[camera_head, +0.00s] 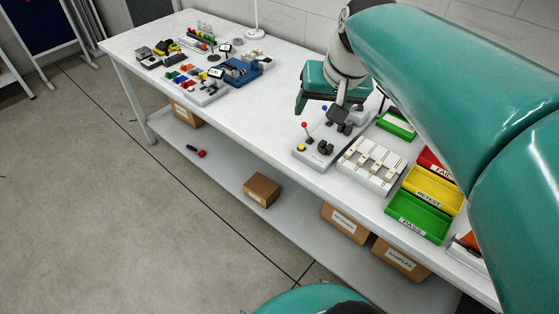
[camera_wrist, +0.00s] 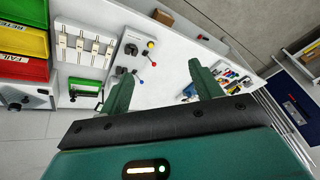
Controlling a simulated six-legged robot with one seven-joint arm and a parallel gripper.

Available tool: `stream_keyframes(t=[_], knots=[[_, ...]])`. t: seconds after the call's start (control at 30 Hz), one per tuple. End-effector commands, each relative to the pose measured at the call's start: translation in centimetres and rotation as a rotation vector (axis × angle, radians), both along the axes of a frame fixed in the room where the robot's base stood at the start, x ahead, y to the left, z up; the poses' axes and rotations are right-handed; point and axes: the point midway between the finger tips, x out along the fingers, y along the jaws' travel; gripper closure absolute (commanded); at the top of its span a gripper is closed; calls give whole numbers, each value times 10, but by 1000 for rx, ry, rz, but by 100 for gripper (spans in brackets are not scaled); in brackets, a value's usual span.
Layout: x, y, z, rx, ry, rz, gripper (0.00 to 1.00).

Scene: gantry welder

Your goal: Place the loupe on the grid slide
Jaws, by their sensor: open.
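My gripper (camera_wrist: 160,76) is open, with its two teal fingers wide apart and nothing between them in the wrist view. In the head view my gripper (camera_head: 328,98) hangs above the white table (camera_head: 258,118), near a grey panel with ball-topped levers. I cannot make out the loupe or the grid slide with certainty in either view. Small items at the table's far end are too small to tell apart, and my arm covers part of the table's right side.
The grey lever panel (camera_head: 318,150), a white rack (camera_head: 372,165) with several strips, and green (camera_head: 418,215), yellow (camera_head: 432,190) and red trays stand at the right. A blue tray (camera_head: 240,70) and coloured pieces crowd the far end. The middle of the table is clear.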

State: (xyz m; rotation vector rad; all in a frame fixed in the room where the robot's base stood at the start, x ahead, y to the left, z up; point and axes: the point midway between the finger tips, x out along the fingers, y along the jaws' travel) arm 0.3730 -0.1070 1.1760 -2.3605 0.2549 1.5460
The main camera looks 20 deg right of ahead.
Motion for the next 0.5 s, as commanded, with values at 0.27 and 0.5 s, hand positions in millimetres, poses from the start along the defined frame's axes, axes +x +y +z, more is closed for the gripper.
stream_keyframes(t=[0.27, 0.5], knots=[[-72, 96, -53, -141, -67, 266, 36], [-86, 108, -68, -176, -81, 315, 36]])
